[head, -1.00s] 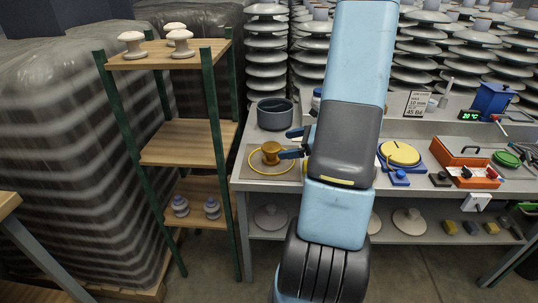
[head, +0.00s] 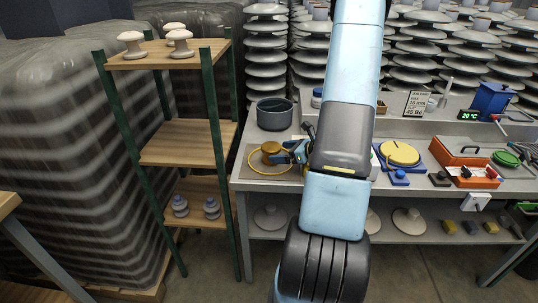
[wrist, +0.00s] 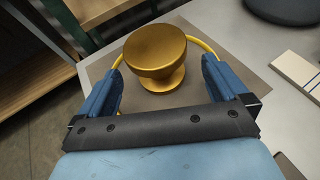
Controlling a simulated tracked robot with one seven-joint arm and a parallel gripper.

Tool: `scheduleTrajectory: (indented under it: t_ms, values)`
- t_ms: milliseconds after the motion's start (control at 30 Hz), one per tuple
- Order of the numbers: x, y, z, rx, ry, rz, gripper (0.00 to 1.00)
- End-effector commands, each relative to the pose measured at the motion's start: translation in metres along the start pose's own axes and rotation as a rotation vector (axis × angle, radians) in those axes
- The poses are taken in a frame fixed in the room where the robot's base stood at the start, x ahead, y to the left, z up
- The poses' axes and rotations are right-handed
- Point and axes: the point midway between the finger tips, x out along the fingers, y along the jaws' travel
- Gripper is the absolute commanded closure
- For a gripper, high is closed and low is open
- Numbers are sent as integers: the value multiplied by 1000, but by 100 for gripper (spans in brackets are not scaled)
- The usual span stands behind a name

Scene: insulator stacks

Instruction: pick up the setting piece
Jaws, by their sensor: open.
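The setting piece appears to be the brass-coloured, knob-shaped piece (head: 270,149) with a wide round top and narrower stem. It stands upright on a brown mat at the left end of the bench, a yellow ring around it. In the wrist view the brass piece (wrist: 155,55) is just ahead of the jaws, between the lines of the two blue fingers. My gripper (head: 287,152) is open and empty; in the wrist view my gripper (wrist: 160,75) has a finger on each side of the piece, seemingly not touching it. My arm hides part of the bench's middle.
A dark grey pot (head: 274,114) stands behind the mat. A wooden shelf rack (head: 185,142) with green posts stands close on the left. Right of my arm are a yellow disc on a blue base (head: 399,153) and an orange toolbox (head: 464,160).

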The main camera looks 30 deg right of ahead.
Motion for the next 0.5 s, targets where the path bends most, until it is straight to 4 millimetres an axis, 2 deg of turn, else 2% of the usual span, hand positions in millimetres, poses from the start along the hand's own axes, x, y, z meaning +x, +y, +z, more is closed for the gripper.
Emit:
scheduleTrajectory:
  t_ms: [167,400,500]
  values:
    - [11,1,0,0,0,2,0]
    - [44,2,1,-2,0,3,0]
    - [52,2,1,0,1,1,0]
